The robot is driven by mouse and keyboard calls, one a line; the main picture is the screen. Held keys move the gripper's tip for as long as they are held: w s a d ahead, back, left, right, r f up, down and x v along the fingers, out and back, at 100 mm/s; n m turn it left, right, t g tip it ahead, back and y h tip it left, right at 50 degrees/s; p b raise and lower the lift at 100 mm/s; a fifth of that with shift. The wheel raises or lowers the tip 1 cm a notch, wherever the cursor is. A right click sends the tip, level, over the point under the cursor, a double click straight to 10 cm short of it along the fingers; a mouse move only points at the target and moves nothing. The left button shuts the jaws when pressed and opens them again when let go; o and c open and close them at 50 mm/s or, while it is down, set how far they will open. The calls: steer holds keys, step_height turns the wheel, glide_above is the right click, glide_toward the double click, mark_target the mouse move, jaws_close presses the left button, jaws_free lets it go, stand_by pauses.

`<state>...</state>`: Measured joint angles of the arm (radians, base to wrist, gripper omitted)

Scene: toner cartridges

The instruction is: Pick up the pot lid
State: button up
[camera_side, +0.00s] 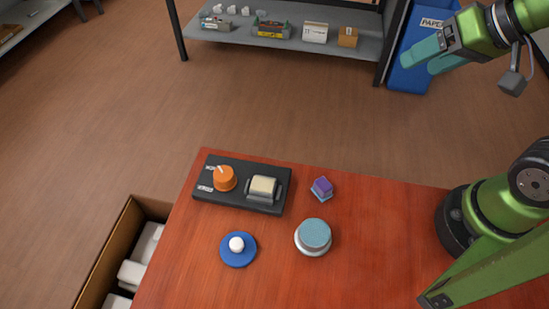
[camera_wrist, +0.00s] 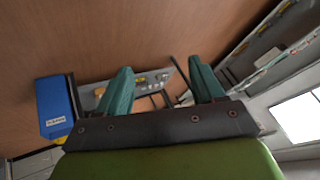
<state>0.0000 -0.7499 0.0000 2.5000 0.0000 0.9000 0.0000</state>
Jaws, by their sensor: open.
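The pot lid (camera_side: 230,257) is a blue disc with a white round knob, lying on the red-brown table near the front left in the side view. It is not visible in the wrist view. My gripper (camera_side: 420,62) is raised high at the upper right of the side view, far from the lid. Its teal fingers stand apart with nothing between them, and the wrist view (camera_wrist: 159,66) shows the same gap.
A black device (camera_side: 238,200) with an orange knob stands behind the lid. A round teal-topped container (camera_side: 314,236) is to its right, and a small purple block (camera_side: 322,187) lies behind that. An open box (camera_side: 105,252) is left of the table (camera_side: 375,240). A blue bin (camera_side: 408,75) stands beyond.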

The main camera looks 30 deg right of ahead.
steer(key=o, duration=0.6)
steer(key=g+h, duration=0.1)
steer(key=g, duration=0.8)
glide_above(237, 243)
step_height(237, 243, down, 19)
steer(key=shift+r, duration=0.15)
steer(key=shift+t, duration=0.3)
steer(key=shift+f, duration=2.65)
